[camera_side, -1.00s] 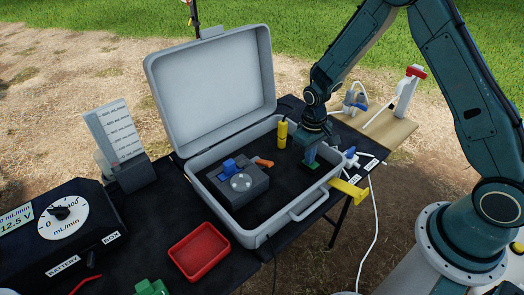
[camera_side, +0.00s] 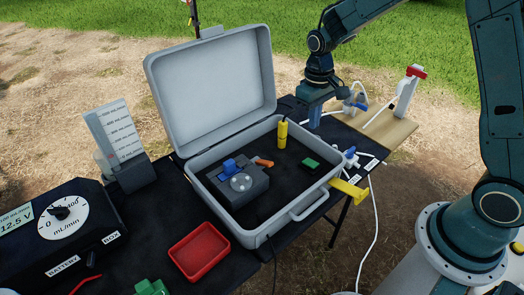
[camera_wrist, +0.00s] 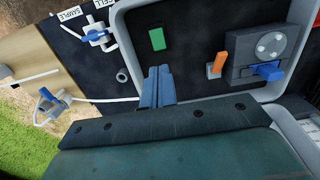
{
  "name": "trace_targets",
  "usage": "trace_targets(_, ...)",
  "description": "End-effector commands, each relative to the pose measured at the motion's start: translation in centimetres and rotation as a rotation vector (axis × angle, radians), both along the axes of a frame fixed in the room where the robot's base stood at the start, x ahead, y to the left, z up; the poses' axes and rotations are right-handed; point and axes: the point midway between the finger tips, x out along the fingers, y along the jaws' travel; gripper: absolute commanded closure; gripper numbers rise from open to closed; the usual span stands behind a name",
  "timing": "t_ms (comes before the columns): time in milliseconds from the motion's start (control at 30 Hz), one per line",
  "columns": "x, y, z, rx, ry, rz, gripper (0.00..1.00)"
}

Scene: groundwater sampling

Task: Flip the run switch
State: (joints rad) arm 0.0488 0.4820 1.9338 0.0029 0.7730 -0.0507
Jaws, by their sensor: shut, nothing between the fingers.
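The open grey case (camera_side: 200,213) holds a grey pump unit (camera_side: 251,190) with a round disc, a blue part (camera_side: 268,70) and an orange lever-like part (camera_side: 264,162) beside it. A small green block (camera_side: 311,164), possibly the run switch, sits at the right of the case floor; it also shows in the wrist view (camera_wrist: 157,39). No label reading "run" is legible, and its position cannot be told. My gripper (camera_side: 314,122) is shut and empty, behind the case's back right corner and apart from the green block. Its fingers (camera_wrist: 158,72) show in the wrist view.
A yellow cylinder (camera_side: 282,134) stands at the case's back edge. Blue valves with white tubing (camera_side: 348,155) lie right of the case. A red tray (camera_side: 197,250), battery box (camera_side: 75,235) and flow gauge (camera_side: 118,138) stand left and front. The raised lid (camera_side: 210,90) is behind.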

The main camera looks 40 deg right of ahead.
Motion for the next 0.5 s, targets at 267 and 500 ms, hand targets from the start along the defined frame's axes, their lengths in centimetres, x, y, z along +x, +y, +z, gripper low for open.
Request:
trace_targets(267,0.04,0.0,0.87,0.0,0.0,0.0,1.0)
trace_targets(500,0.05,0.0,0.84,0.0,0.0,0.0,1.0)
